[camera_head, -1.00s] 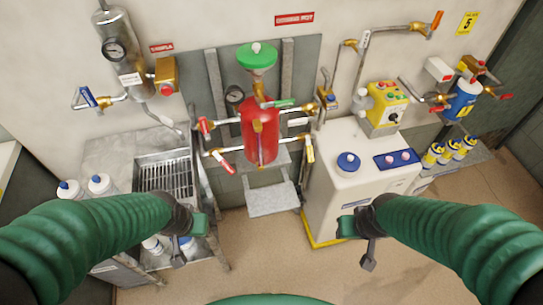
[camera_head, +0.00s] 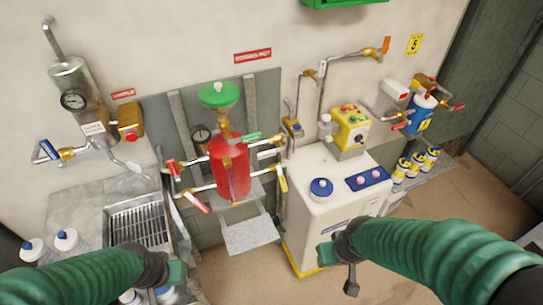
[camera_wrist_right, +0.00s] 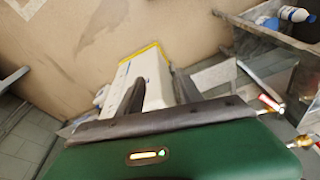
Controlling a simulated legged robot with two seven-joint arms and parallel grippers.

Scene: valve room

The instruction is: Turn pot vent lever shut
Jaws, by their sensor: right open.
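The red pot (camera_head: 230,168) with a green funnel (camera_head: 219,96) on top hangs on the wall, left of centre in the head view. Several levers surround it: a green-handled lever (camera_head: 250,138) near its top, a red one (camera_head: 172,168) and a red-and-white one (camera_head: 195,202) on the left, and a yellow one (camera_head: 283,178) on the right. I cannot tell which is the vent lever. My left gripper (camera_head: 168,280) is low in front of the sink, its jaws unclear. My right gripper (camera_head: 340,264) is open before the white cabinet, apart from the pot. Its fingers also show in the right wrist view (camera_wrist_right: 158,92).
The white cabinet (camera_head: 325,205) stands right of the pot, with a yellow control box (camera_head: 349,128) behind its top. A metal sink (camera_head: 140,222) is at left, with white bottles (camera_head: 68,240) beside it. A grey step (camera_head: 248,234) juts out below the pot.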

